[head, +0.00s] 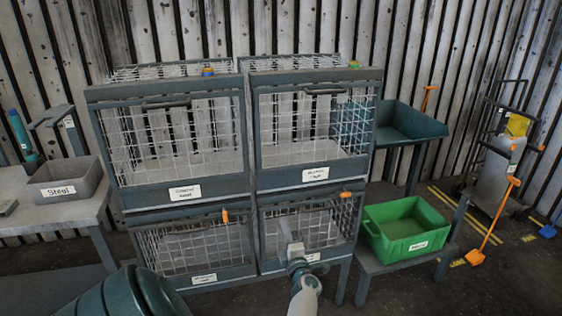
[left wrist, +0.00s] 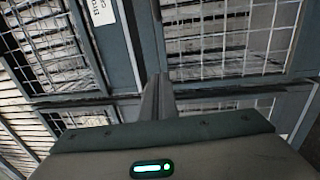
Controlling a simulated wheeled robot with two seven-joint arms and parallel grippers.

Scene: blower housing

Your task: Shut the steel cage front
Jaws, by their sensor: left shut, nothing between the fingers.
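A block of dark-framed wire cages stands in the middle of the head view, two above and two below. The upper left cage (head: 172,190) and upper right cage (head: 315,174) have dark handles near the top. The lower left cage (head: 204,280) and lower right cage (head: 345,225) have orange pieces near their top edges. The cage labels are too small to read surely, so I cannot tell which is the steel one. My left gripper (head: 292,242) is shut and empty before the lower right cage. Its fingers (left wrist: 157,95) show against frame bars in the left wrist view. My right gripper is out of view.
A grey bin labelled Steel (head: 64,181) sits on a table at the left. A green crate (head: 405,228) stands on a low bench right of the cages. A teal tray (head: 410,122) is behind it. An orange-handled tool (head: 492,225) and a trolley (head: 495,170) stand at the right.

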